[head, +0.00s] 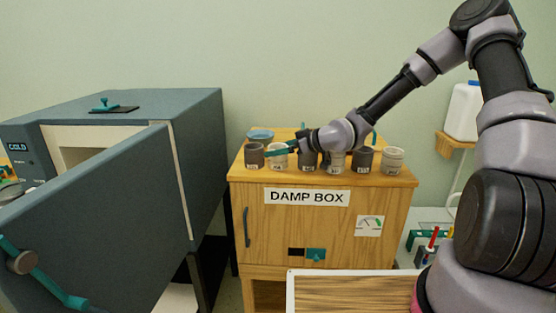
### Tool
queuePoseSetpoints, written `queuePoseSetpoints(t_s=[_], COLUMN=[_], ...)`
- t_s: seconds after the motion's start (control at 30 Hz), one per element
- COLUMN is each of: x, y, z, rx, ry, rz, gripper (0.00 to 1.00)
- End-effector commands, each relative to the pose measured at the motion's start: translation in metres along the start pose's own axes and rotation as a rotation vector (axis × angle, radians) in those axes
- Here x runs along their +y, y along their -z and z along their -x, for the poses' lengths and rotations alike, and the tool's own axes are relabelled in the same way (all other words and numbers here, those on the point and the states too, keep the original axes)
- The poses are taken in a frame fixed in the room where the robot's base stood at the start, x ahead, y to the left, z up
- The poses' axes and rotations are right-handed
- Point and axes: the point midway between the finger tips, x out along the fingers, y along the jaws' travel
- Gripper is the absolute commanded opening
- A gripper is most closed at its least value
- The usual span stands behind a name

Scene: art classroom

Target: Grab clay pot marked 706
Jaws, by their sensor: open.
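A row of several small clay pots stands on top of the wooden damp box (290,225), dark and pale ones mixed. They include a dark pot (254,156) at the left end, a pale pot (278,160), a dark pot (308,161), a pale pot (336,163), a dark pot (363,160) and a pale pot (392,161) at the right end. Each has a small white label, too small to read, so I cannot tell which is 706. My gripper (271,151) is open, its teal fingers pointing left across the left pots and partly hiding them. No pot is visibly held.
A blue dish (261,135) lies behind the left pots. The grey kiln (160,115) stands left with its door (100,225) swung open toward me. A wood-topped, white-edged surface (350,292) is in front. A white jug (463,112) sits on a wall shelf at right.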

Motion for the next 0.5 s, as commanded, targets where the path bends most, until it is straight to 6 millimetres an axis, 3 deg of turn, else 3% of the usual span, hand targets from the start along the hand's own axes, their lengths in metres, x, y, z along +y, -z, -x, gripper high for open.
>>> queuePoseSetpoints(t_s=[0.27, 0.3, 0.5], x=[0.0, 0.0, -0.0001], y=[0.0, 0.0, 0.0], z=[-0.0064, -0.0063, -0.0062], rx=[0.0, 0.0, 0.0], ry=[0.0, 0.0, 0.0], rz=[0.0, 0.0, 0.0], gripper=[1.0, 0.96, 0.2])
